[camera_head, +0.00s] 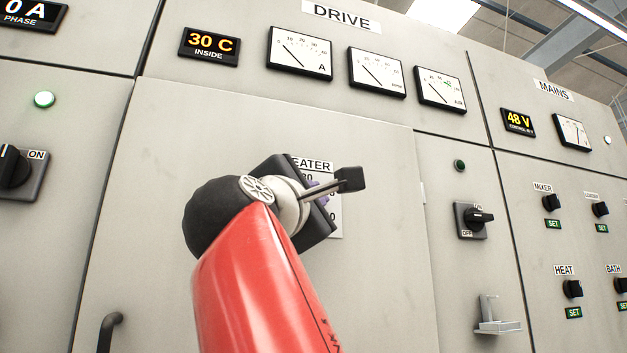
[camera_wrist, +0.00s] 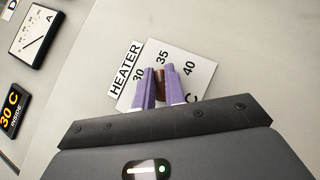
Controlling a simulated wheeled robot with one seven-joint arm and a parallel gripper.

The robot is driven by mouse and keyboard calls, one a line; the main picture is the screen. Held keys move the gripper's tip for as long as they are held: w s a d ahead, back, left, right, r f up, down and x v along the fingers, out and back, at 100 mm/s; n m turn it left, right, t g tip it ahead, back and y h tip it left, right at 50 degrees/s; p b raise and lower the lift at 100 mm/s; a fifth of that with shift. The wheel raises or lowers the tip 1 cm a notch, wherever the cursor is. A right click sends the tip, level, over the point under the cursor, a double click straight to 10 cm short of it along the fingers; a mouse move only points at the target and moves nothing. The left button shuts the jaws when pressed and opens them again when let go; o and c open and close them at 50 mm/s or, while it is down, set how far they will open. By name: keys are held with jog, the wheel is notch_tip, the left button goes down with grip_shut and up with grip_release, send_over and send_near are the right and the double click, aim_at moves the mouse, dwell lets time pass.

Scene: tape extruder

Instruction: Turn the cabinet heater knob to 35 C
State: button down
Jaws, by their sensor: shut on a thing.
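The heater dial plate (camera_wrist: 205,75) is white and marked HEATER, with 30, 35, 40 and C; the wrist view shows it tilted. The heater knob (camera_wrist: 159,87), dark brown, stands in front of it between the purple fingers of my gripper (camera_wrist: 161,85). The gripper is shut on the knob. The knob's pointer mark is hidden, so its setting cannot be read. In the head view my gripper (camera_head: 319,192) covers the knob and much of the heater plate (camera_head: 336,222).
The INSIDE display (camera_head: 210,46) reads 30 C. The plate is on a grey cabinet door (camera_head: 150,200) with a dark handle (camera_head: 108,332) at lower left. A rotary switch (camera_head: 475,218) and a small bracket (camera_head: 495,318) are to the right.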

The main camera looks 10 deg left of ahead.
jog(key=shift+m+g+p, duration=0.3)
jog(key=shift+m+p, duration=0.05)
jog(key=shift+m, duration=0.15)
jog(key=c, duration=1.5)
grip_release()
jog(key=shift+o, duration=0.2)
jog(key=b+v, duration=0.3)
jog(key=v, duration=0.4)
jog(key=shift+s+a+b, duration=0.2)
jog(key=shift+s+b, duration=0.1)
jog(key=shift+b, duration=0.1)
jog(key=shift+f, duration=0.15)
